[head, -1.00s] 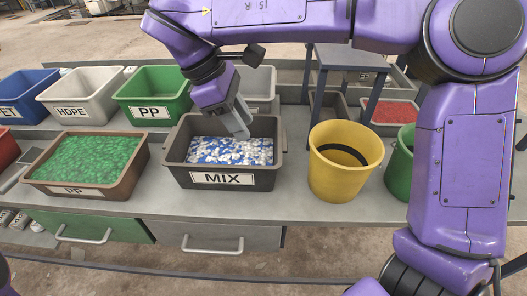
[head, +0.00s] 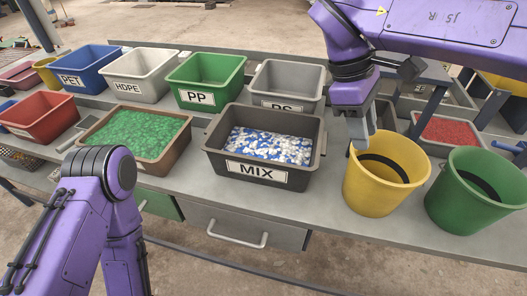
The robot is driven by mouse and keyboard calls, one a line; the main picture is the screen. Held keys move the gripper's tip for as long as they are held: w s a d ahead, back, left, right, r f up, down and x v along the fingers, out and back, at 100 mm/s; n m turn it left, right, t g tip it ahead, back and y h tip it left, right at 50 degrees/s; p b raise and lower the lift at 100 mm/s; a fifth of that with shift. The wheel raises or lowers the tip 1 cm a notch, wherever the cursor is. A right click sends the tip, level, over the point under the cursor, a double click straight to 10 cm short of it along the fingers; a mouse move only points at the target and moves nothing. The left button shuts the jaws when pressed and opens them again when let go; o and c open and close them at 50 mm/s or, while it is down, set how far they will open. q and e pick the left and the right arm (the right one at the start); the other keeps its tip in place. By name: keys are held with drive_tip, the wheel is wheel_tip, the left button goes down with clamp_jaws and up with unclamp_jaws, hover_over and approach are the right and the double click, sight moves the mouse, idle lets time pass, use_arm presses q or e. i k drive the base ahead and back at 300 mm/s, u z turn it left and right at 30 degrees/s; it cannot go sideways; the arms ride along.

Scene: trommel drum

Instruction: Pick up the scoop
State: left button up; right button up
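I cannot clearly make out a scoop. A small blue piece (head: 507,147) shows at the right edge beside the green bucket, partly cut off; I cannot tell what it is. My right gripper (head: 362,136) points down at the left rim of the yellow bucket (head: 378,190). Its pale fingers are seen nearly edge-on, so their gap is unclear, and nothing shows held in them. My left arm comes up at the lower left, with its gripper out of view.
The MIX bin (head: 212,150) holds blue and white flakes. Behind stand the PET (head: 92,80), HDPE (head: 143,88), green PP (head: 205,99) and grey (head: 287,102) bins. A green bucket (head: 455,208) stands right of the yellow one.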

sight(89, 121)
drive_tip(key=u, duration=1.35)
drive_tip(key=k, duration=0.1)
drive_tip(key=z, duration=0.1)
